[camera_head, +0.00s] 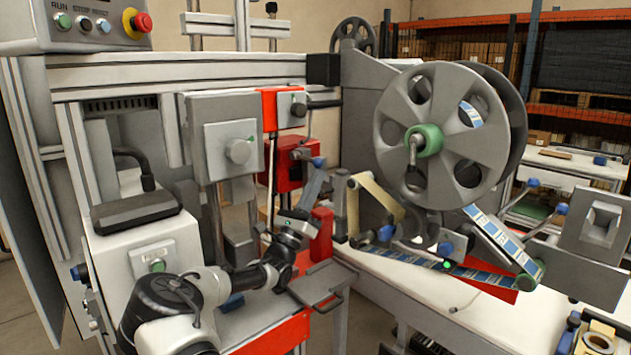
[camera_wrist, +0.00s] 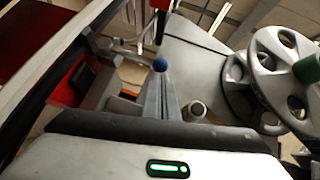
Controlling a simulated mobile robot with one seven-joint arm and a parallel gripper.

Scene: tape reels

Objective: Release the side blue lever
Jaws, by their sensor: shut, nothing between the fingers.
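A small blue lever knob (camera_head: 318,162) shows beside the red clamp block (camera_head: 290,165) at the centre of the machine. In the wrist view the blue knob (camera_wrist: 160,64) appears round, right at the end of my fingers. My gripper (camera_head: 315,175) reaches up to it from below, with its grey fingers shut and nothing between them. In the wrist view my gripper (camera_wrist: 160,78) has its fingers together, pointing at the knob. I cannot tell whether the tips touch it. The lever's arm is mostly hidden behind the fingers.
A large grey tape reel (camera_head: 455,95) stands to the right, with a label strip (camera_head: 480,275) running below it. A red upright block (camera_head: 321,232) is close to the right of my wrist. A grey box (camera_head: 225,140) is to the left. The white table (camera_head: 400,285) has some free room.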

